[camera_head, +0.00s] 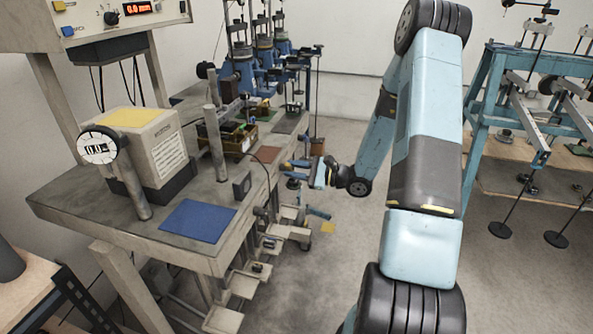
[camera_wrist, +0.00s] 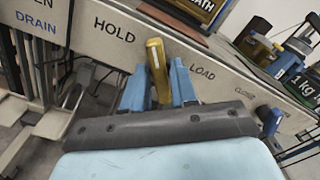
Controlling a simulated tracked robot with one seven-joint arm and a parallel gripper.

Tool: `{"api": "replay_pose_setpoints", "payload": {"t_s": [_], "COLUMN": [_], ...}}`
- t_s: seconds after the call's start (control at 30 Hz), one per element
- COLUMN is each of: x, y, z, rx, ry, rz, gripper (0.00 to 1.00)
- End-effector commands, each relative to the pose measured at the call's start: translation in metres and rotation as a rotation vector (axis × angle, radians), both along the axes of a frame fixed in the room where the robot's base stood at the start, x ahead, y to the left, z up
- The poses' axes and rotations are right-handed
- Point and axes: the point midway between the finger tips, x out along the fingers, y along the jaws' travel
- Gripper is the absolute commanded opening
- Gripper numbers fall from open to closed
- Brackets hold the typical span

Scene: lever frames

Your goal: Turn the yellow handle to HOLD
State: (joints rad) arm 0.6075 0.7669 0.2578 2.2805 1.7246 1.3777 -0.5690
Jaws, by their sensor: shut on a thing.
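The yellow handle (camera_wrist: 155,54) stands up from the front rail of the bench in the wrist view, between the printed words HOLD (camera_wrist: 114,30) on its left and LOAD (camera_wrist: 202,73) on its right. My gripper (camera_wrist: 160,78) has its two blue fingers on either side of the handle and is shut on it. The handle's lower part is hidden behind the gripper body.
A blue handle (camera_wrist: 270,120) is on the rail at right, below the word CLOSE. The word DRAIN (camera_wrist: 38,22) is at left.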

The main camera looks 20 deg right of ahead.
Motion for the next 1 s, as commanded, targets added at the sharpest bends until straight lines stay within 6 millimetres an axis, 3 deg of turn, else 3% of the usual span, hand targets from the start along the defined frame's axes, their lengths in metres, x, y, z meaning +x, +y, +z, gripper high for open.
{"api": "replay_pose_setpoints", "payload": {"t_s": [0.33, 0.87, 0.9, 1.0], "x": [-0.0032, -0.0041, -0.0042, -0.0036], "y": [0.0060, 0.0070, 0.0070, 0.0060], "z": [-0.0013, -0.0021, -0.0021, -0.0018], "rx": [-0.071, -0.081, -0.081, -0.082], "ry": [-0.105, -0.120, -0.120, -0.121], "rz": [0.014, 0.016, 0.016, 0.013], "gripper": [0.00, 0.00, 0.30, 0.40]}}
